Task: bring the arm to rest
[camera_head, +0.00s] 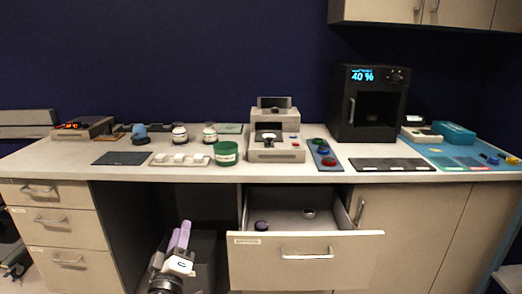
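My gripper (180,234) is low in the picture, in front of the dark space under the counter. Its two purple fingers point up and lie close side by side. I cannot tell whether they touch or have a gap. No object shows between them. The gripper is below the counter edge and left of the open drawer (306,252), apart from both. Most of my arm is out of view below.
The counter (120,175) holds a green tub (226,153), a grey instrument (276,140) and a black machine (368,105) reading 40 %. A drawer cabinet (55,228) stands left.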

